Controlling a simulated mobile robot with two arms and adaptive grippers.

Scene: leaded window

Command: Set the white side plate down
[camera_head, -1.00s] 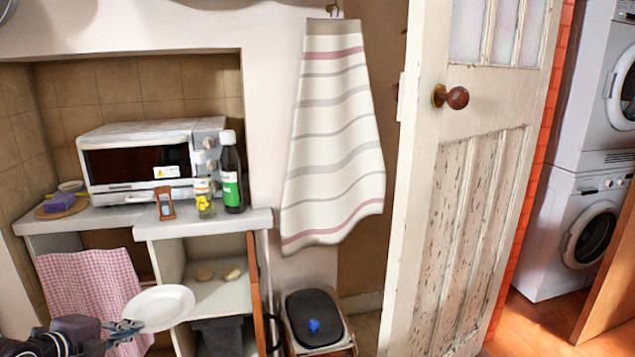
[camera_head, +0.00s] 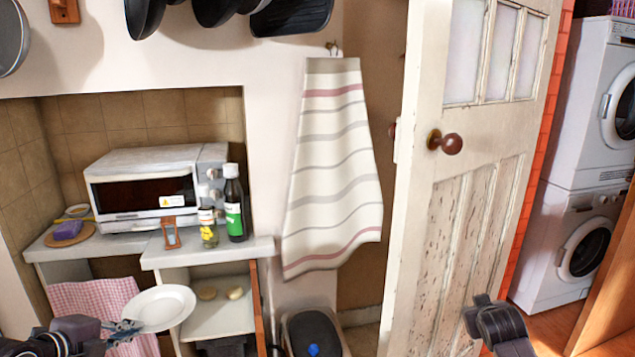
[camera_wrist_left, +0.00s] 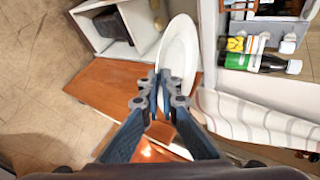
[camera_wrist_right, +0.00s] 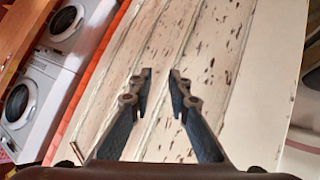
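The white side plate (camera_head: 160,307) is held in front of the shelf unit at the lower left of the head view. My left gripper (camera_head: 128,327) is shut on its near-left rim. In the left wrist view the plate (camera_wrist_left: 178,52) shows edge-on, tilted, with the fingertips (camera_wrist_left: 160,82) closed at its rim. No surface shows touching the plate. My right gripper (camera_wrist_right: 160,75) is open and empty in front of the worn white door in the right wrist view. My right arm shows at the lower right of the head view.
The counter (camera_head: 208,252) carries a toaster oven (camera_head: 150,190), a dark bottle (camera_head: 234,205), a small jar (camera_head: 208,228), an hourglass (camera_head: 171,233) and a sponge on a round board (camera_head: 72,240). Bare counter is narrow, along the front edge. A striped towel (camera_head: 334,170) hangs beside the door (camera_head: 465,170).

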